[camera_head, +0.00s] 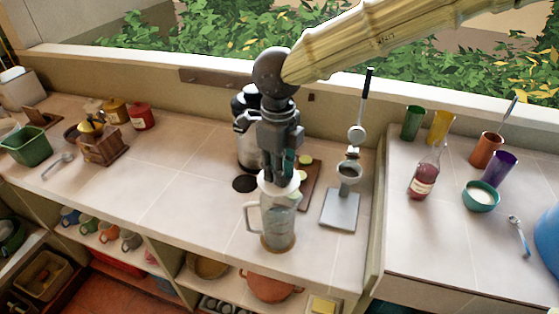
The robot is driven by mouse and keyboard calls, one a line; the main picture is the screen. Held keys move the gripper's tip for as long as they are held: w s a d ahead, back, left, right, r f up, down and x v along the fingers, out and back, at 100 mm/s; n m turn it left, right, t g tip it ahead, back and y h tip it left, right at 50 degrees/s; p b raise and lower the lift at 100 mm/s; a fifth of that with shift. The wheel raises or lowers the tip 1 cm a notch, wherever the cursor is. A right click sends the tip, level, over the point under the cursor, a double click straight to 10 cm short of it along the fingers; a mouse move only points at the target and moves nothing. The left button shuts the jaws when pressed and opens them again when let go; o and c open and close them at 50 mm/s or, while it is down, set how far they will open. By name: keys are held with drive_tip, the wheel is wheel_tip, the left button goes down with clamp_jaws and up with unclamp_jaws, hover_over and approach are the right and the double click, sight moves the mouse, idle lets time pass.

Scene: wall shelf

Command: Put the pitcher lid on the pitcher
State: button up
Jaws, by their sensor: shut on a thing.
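The clear pitcher (279,222) stands upright on the counter near its front edge, its handle to the left. My gripper (279,170) points down directly above the pitcher's mouth. It is shut on the pale pitcher lid (280,184), which is at the top of the pitcher. I cannot tell whether the lid is seated on the rim or held just over it. The fingertips and the lid's upper part are small and partly hidden.
A metal kettle (246,145) stands behind my gripper. A black disc (245,184) lies left of the pitcher. A brown board (312,190) and a lever press (343,208) stand to the right.

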drive_tip(key=shift+s+f+b, duration=0.25)
drive_tip(key=shift+s+b, duration=0.35)
drive_tip(key=shift+s, duration=0.25)
drive_tip(key=w+f+b, duration=0.2)
drive_tip(key=w+f, duration=0.1)
drive_tip(key=shift+f, duration=0.1)
drive_tip(key=shift+w+f+b, duration=0.1)
drive_tip(key=shift+f+b, duration=0.1)
drive_tip(key=shift+b, duration=0.1)
drive_tip(key=shift+s, duration=0.75)
drive_tip(key=shift+s+f, duration=0.15)
drive_tip(key=shift+s, duration=0.05)
drive_tip(key=shift+w+f, duration=0.3)
drive_tip(key=shift+f, duration=0.1)
drive_tip(key=shift+w+f, duration=0.1)
drive_tip(key=shift+w, duration=0.05)
